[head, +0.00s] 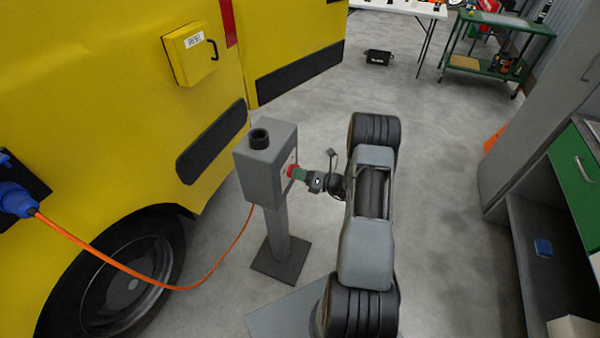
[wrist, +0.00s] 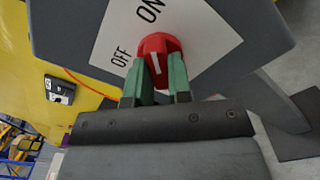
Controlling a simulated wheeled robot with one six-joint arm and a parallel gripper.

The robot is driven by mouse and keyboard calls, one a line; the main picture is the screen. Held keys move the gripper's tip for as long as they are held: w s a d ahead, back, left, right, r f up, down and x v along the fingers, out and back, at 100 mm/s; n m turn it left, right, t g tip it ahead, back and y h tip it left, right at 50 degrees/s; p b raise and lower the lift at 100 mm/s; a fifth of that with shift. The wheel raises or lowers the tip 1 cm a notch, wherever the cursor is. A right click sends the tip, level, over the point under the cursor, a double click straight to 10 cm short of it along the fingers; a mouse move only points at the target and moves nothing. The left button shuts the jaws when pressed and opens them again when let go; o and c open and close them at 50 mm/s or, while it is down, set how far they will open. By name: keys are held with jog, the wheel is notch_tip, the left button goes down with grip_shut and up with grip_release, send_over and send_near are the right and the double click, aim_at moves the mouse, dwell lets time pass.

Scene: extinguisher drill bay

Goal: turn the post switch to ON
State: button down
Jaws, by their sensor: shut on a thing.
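The post switch is a grey box (head: 265,158) on a short post beside the yellow vehicle. Its red knob (wrist: 160,46) sits on a white plate (wrist: 186,25) marked ON and OFF; in the head view the knob (head: 291,171) shows at the box's right side. My gripper (wrist: 158,64) has its green fingers on either side of the knob, shut on it. The white line on the knob runs roughly up and down in the wrist view, closer to the ON direction than to OFF. In the head view my gripper (head: 300,174) partly hides the knob.
The yellow vehicle (head: 100,90) stands close on the left, with an orange cable (head: 130,270) hanging from its blue plug to near the post. Grey cabinets (head: 535,120) with a green drawer stand at right. The floor behind the post is open.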

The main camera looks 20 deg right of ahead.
dwell(0.5)
jog(key=c, duration=1)
grip_release()
jog(key=shift+c, duration=0.2)
jog(key=shift+d, duration=0.1)
jog(key=b+v, duration=0.1)
jog(key=v, duration=1.2)
jog(key=shift+s+d, duration=0.2)
jog(key=shift+s, duration=0.1)
